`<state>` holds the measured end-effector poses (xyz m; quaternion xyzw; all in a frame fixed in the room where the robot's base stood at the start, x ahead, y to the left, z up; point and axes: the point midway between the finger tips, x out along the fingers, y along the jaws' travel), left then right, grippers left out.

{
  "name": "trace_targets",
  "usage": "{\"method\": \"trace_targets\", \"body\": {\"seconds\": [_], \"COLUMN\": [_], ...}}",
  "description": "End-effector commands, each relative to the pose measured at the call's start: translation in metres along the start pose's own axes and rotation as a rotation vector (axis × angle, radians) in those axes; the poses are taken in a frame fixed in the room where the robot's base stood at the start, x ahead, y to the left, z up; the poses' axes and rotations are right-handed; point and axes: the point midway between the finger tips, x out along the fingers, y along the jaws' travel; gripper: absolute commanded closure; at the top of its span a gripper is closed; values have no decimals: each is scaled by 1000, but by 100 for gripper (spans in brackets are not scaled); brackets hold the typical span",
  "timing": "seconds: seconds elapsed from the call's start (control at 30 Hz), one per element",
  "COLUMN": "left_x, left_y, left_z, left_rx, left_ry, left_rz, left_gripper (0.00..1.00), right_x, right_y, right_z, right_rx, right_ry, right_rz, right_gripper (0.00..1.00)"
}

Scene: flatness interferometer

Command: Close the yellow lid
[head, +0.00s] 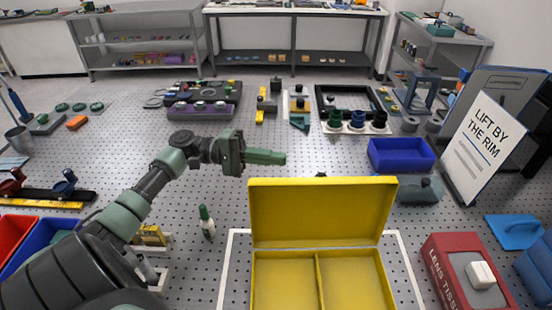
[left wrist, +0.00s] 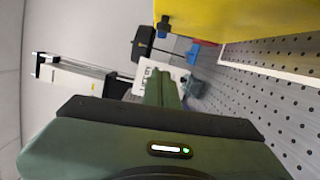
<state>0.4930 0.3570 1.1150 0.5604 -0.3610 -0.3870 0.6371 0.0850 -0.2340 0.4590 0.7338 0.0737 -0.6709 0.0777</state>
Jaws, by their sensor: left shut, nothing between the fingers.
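The yellow lid (head: 320,212) stands upright, open, along the back edge of the yellow box (head: 285,282). The box has two compartments that look empty, and the bottom of the picture cuts it off. My left gripper (head: 284,158) is shut and empty, above and behind the lid's top left corner in the picture, its fingers pointing right. In the left wrist view the fingers (left wrist: 160,88) are together, and a yellow surface (left wrist: 240,18) of the lid or box fills the upper right. My right gripper is not in view.
A red lens tissue box (head: 440,262) stands right of the yellow box. A blue bin (head: 400,167) and a sign (head: 478,143) reading "LIFT BY THE RIM" stand behind on the right. Perforated tabletop is clear around the gripper.

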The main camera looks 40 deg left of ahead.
Motion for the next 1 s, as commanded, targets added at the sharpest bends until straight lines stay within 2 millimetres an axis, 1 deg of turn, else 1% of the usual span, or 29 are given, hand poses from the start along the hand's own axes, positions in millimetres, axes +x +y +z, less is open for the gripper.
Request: {"method": "trace_targets", "body": {"seconds": [0.03,0.2,0.33,0.4,0.5,0.6,0.73,1.0], "left_x": [12,50,75,75,78,80,81,81], "left_y": [6,7,6,6,5,3,1,0], "left_z": [1,1,1,16,28,35,39,39], "left_rx": [1,0,0,-3,-3,-2,0,1], "left_ry": [-3,-3,-2,-2,-1,1,0,1], "left_rz": [2,3,2,-2,-1,1,1,1], "left_gripper": [100,100,100,100,100,100,100,100], "right_x": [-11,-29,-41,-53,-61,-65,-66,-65], "right_y": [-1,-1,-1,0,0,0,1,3], "right_z": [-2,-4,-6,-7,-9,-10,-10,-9], "right_rx": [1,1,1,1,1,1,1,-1], "right_ry": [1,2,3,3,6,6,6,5], "right_rz": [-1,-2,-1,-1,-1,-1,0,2], "right_gripper": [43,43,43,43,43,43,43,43]}}
